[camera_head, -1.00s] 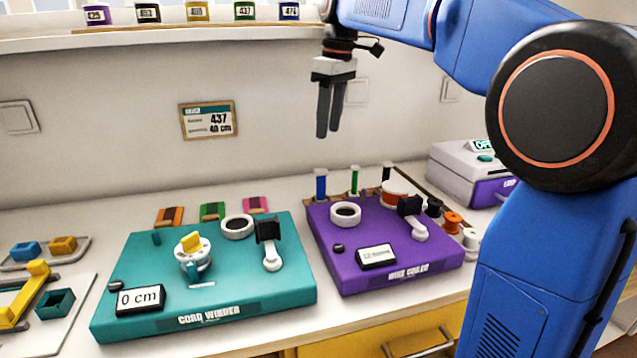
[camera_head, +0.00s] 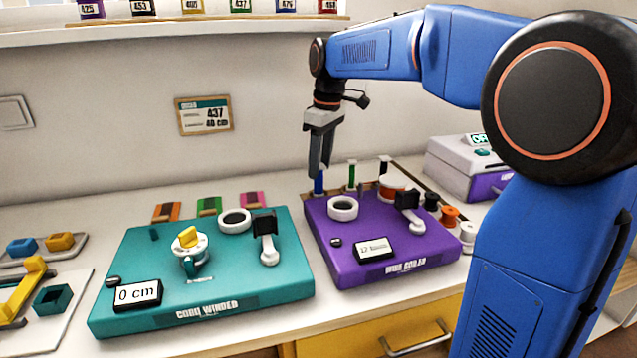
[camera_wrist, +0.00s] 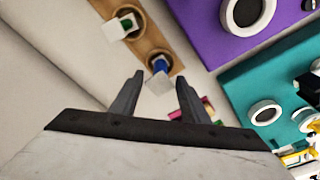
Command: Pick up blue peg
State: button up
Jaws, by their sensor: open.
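The blue peg (camera_head: 319,183) stands upright at the left end of a row of pegs behind the purple wire coiler (camera_head: 375,240). My gripper (camera_head: 319,174) points down just above it and hides its upper part in the head view.
A green peg (camera_head: 352,175) stands close to the right of the blue one, with a dark-topped peg (camera_head: 384,165) further right. The teal cord winder (camera_head: 215,280) lies to the left. The wall is close behind. A white and purple box (camera_head: 462,165) is at right.

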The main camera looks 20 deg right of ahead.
aim_at(318, 193)
notch_tip(318, 193, down, 5)
jog(key=shift+w+a, duration=0.1)
jog(key=shift+a, duration=0.05)
jog(key=c, duration=0.7)
jog(key=shift+r, duration=0.1)
